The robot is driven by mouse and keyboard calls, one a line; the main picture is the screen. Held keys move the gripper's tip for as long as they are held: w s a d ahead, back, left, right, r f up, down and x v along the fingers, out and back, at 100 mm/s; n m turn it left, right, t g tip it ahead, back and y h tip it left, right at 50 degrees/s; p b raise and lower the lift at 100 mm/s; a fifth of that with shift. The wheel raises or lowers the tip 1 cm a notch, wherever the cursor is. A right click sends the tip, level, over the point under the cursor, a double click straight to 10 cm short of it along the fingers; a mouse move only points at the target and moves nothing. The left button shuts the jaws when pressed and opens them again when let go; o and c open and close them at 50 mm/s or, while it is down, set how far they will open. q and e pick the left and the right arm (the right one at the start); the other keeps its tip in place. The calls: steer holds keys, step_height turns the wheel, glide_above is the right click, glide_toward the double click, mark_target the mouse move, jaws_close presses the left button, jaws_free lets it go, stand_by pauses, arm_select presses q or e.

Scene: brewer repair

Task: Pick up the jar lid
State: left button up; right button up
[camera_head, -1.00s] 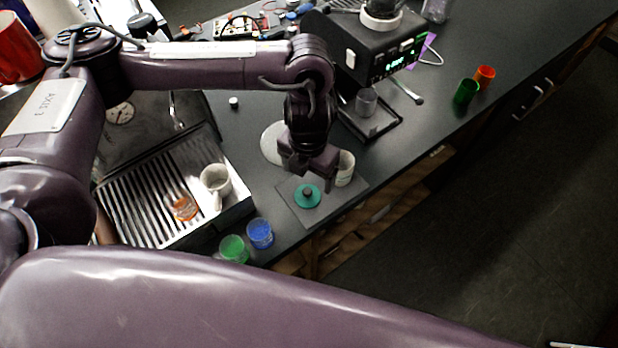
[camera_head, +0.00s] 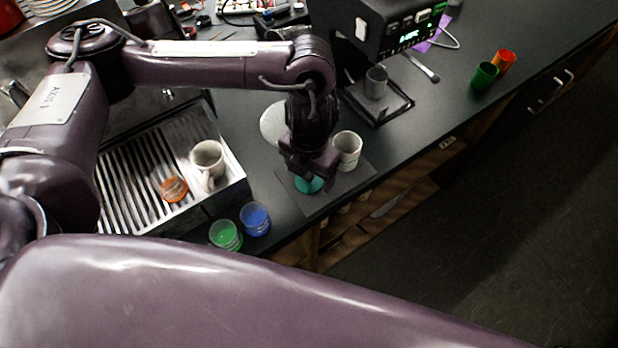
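The jar lid (camera_head: 307,186), a teal disc, lies on a dark grey square mat (camera_head: 325,202) near the counter's front edge. My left gripper (camera_head: 309,174) points down right over the lid and covers its back part and its dark knob. Whether the fingers are open or shut on the knob is hidden. A pale jar or cup (camera_head: 347,150) stands just right of the gripper, at the mat's back edge. My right gripper is out of view.
A blue cup (camera_head: 255,218) and a green cup (camera_head: 225,235) stand left of the mat. A drip tray (camera_head: 140,190) holds a white mug (camera_head: 208,160) and an orange cup (camera_head: 173,189). A black machine (camera_head: 385,35) stands behind. The counter at right is mostly clear.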

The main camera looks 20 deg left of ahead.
arm_select(q)
steer(key=c, duration=0.8)
steer(key=shift+c, duration=0.2)
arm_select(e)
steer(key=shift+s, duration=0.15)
arm_select(q)
steer(key=shift+r, duration=0.1)
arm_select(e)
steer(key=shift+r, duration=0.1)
